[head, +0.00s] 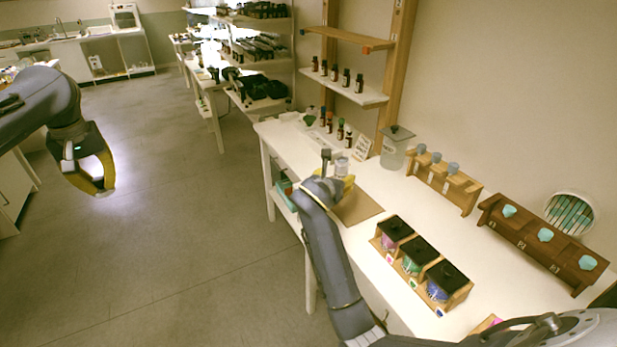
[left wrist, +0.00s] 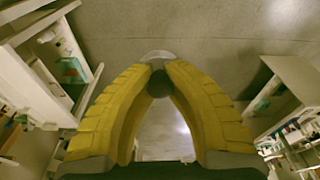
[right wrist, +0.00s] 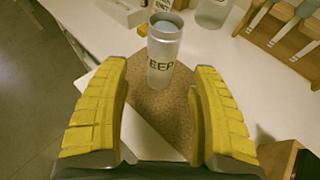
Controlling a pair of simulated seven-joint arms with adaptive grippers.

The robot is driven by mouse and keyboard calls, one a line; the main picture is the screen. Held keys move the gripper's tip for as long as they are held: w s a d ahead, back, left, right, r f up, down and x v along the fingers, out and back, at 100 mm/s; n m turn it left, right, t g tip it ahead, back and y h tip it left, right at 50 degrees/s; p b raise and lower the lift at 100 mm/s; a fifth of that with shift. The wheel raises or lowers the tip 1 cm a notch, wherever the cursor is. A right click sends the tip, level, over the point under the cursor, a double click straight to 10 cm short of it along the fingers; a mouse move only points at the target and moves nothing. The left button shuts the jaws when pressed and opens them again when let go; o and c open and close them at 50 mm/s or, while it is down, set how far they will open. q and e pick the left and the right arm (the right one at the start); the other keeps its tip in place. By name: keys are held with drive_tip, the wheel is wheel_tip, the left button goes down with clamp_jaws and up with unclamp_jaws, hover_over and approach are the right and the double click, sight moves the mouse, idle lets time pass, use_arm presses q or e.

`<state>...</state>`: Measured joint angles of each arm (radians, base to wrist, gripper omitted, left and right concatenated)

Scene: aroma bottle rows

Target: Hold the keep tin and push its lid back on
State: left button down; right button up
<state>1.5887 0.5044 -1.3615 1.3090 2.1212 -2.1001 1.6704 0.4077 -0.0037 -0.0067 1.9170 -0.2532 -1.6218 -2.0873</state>
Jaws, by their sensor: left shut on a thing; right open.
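The keep tin (right wrist: 162,60) is a silver cylinder with dark lettering, upright on a brown cork mat (right wrist: 160,108). Its top looks uncovered; in the head view it shows small (head: 342,167). My right gripper (head: 335,180) is open; in the right wrist view its yellow fingers are spread, with the tin just ahead between the tips. My left gripper (head: 103,190) is far left, over the floor, away from the table. Its tips are shut on a pale round lid (left wrist: 158,56), with a dark round knob (left wrist: 159,84) between the fingers.
A wooden rack with black-topped jars (head: 418,256) stands right of the mat. A glass jar (head: 394,150), a light peg rack (head: 446,180) and a dark peg rack (head: 540,240) stand behind. Small bottles (head: 340,130) stand at the table's far end.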

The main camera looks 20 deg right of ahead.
sight(340, 176)
drive_tip(key=shift+x, duration=1.1)
drive_tip(key=shift+x, duration=2.6)
drive_tip(key=shift+s+d, duration=0.1)
drive_tip(key=c, duration=1.3)
